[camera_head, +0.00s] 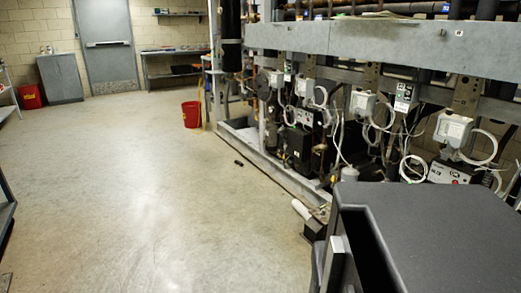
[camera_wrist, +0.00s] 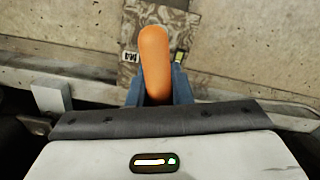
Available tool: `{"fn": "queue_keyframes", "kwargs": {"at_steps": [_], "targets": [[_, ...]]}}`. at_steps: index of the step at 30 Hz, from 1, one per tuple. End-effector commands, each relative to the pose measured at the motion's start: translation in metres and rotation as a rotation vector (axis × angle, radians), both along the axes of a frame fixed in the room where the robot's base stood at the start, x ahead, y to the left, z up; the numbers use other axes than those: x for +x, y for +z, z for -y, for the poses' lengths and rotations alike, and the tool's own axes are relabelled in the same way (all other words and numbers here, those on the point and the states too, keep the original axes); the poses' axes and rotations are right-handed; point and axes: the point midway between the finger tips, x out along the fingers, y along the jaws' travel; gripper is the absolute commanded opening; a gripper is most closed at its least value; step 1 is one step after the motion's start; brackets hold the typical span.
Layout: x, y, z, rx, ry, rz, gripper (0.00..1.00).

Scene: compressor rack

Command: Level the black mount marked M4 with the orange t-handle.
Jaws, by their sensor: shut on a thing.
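The orange t-handle (camera_wrist: 155,55) is in the wrist view, upright in the picture between the two blue fingers of my gripper (camera_wrist: 157,82). My gripper is shut on it. Behind the handle is a mottled dark plate of the mount (camera_wrist: 187,32), with a white tag marked M4 (camera_wrist: 130,57) left of the handle. A small yellow-green piece, perhaps a level vial (camera_wrist: 179,57), shows on the right. The handle covers the middle of the mount, and its lower end is hidden, so I cannot tell whether it is seated in anything. I cannot make out handle or gripper in the head view.
A pale metal rail (camera_wrist: 225,88) runs across behind the fingers, with concrete floor beyond. In the head view, the compressor rack (camera_head: 350,40) with hoses and boxes fills the right. A red bucket (camera_head: 191,114) stands beside it. The floor (camera_head: 130,190) at left is largely clear.

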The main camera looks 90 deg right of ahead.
Motion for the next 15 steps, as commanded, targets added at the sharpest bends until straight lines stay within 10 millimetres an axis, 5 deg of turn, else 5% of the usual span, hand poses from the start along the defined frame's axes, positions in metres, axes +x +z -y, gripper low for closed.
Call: {"fn": "queue_keyframes", "kwargs": {"at_steps": [15], "targets": [[0.003,0.04,0.001,0.0,0.0,0.009,0.0]]}}
